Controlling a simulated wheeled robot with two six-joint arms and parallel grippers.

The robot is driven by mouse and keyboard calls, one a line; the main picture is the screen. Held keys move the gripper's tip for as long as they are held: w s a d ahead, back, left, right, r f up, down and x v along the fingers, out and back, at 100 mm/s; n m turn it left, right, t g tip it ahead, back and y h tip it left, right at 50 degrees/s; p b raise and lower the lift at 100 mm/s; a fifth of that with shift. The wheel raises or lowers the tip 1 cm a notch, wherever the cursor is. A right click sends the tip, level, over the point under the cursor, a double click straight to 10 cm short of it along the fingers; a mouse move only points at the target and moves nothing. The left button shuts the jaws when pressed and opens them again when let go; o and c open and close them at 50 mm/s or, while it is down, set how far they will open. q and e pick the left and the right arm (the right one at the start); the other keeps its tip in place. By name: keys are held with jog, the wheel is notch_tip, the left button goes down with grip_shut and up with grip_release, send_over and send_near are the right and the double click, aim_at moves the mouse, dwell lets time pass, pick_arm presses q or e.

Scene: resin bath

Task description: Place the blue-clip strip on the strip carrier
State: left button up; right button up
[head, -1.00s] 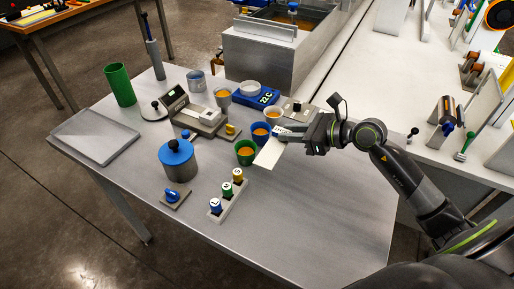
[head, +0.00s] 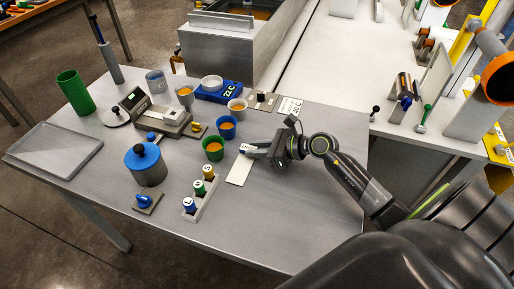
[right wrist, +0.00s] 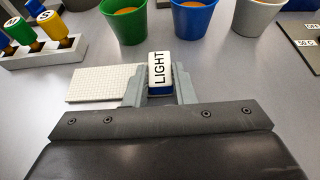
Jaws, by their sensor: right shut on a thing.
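The blue-clip strip is a thin white strip (head: 238,172) with a blue and white clip at one end. In the right wrist view the clip (right wrist: 160,73) reads "LIGHT", and the strip (right wrist: 101,84) reaches out to the left with a fine grid on it. My right gripper (head: 250,150) is shut on the clip, to the right of the green cup (head: 212,149). I cannot tell whether the strip touches the table. I cannot tell which thing is the strip carrier. My left gripper is not in view.
A blue cup (head: 227,127) and a grey cup (head: 237,106) stand behind the gripper. A rack (head: 198,201) of colour-topped bottles stands left of the strip. A blue-lidded pot (head: 146,166) and a grey device (head: 165,119) are farther left. The front right of the table is clear.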

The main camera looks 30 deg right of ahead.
jog(key=o, duration=0.5)
jog(key=shift+f, duration=0.2)
jog(key=o, duration=0.5)
jog(key=shift+r, duration=0.1)
jog(key=shift+r, duration=0.1)
